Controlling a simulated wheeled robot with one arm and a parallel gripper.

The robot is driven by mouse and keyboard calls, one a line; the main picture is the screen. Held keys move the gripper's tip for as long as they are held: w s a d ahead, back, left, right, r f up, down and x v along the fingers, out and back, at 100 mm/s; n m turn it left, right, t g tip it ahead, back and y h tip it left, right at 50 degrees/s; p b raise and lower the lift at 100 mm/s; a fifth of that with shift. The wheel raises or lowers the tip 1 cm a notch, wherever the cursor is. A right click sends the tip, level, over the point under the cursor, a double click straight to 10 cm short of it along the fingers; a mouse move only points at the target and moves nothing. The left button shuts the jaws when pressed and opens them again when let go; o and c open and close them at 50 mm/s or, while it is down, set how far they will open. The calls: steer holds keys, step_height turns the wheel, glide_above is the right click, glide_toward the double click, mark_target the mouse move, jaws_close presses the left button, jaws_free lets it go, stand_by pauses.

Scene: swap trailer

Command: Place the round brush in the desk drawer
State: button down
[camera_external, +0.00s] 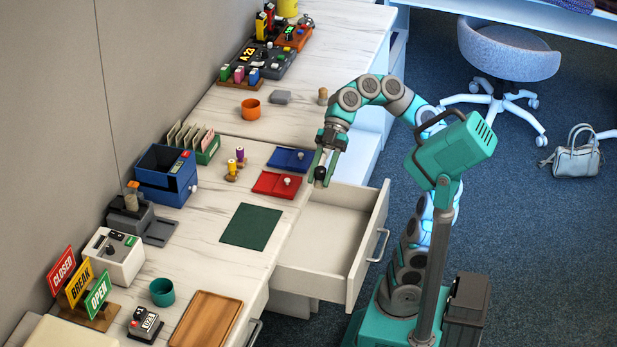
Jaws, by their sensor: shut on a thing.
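The desk drawer (336,230) is pulled out from the front of the desk and its visible inside looks empty. My gripper (321,174) points down over the drawer's back left part, close to the desk edge. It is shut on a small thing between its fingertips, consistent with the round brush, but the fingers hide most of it. Its shape and its exact height above the drawer floor are hard to tell.
A red tray (272,187) and a blue tray (283,159) lie on the desk left of my gripper. A dark green mat (251,226) lies nearer the front. The drawer's front panel with its handle (378,246) stands out towards my base.

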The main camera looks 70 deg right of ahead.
steer(key=shift+s+d+r+n+g, duration=0.2)
steer(key=shift+s+d+n+g, duration=0.15)
steer(key=shift+s, duration=0.2)
steer(key=shift+s+d+f, duration=0.1)
steer(key=shift+s, duration=0.05)
glide_above(324, 254)
step_height(324, 254, down, 16)
steer(key=r, duration=0.1)
step_height(324, 254, down, 11)
steer(key=b, duration=0.2)
steer(key=shift+s+b, duration=0.1)
steer(key=shift+b, duration=0.2)
steer(key=shift+f, duration=0.1)
steer(key=c, duration=0.5)
jaws_free()
